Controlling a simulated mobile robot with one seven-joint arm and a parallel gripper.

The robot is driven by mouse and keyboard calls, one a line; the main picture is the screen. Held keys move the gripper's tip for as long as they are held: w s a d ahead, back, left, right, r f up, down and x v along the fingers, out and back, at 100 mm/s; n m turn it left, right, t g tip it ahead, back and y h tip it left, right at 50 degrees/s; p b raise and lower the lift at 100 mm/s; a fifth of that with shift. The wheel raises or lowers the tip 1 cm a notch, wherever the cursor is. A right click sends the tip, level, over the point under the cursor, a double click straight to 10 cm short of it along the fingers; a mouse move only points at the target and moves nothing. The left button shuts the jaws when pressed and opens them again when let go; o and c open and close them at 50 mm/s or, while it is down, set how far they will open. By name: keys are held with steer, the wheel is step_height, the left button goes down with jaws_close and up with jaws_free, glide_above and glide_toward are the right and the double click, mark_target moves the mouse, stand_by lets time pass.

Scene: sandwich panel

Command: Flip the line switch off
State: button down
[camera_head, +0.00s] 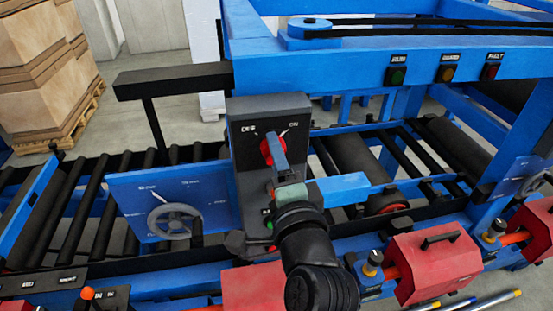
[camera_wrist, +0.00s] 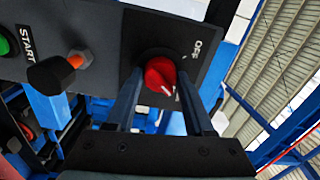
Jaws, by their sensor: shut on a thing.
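The line switch is a round red knob (camera_head: 266,150) on the dark grey panel (camera_head: 242,112), under white OFF and ON labels. In the wrist view the red knob (camera_wrist: 160,75) sits between my two fingers, with a short white mark on its face toward the lower right. The OFF label (camera_wrist: 195,49) shows above and right of it there; the ON label is not seen in that view. My gripper (camera_head: 272,150) reaches the knob from the front and is shut on it. My fingers hide part of the knob in the head view, so its exact angle is hard to tell there.
A green START button (camera_wrist: 5,42) and a black lever with an orange collar (camera_wrist: 60,70) are beside the switch. A handwheel (camera_head: 174,220) is on the blue plate to the left. A blue beam with indicator lights (camera_head: 397,75) crosses above right.

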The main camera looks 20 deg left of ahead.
steer(key=shift+f+n+b, duration=0.15)
steer(key=shift+n+b, duration=5.7)
steer(key=shift+n, duration=2.35)
steer(key=shift+c, duration=1.4)
jaws_free()
steer(key=shift+s, duration=0.1)
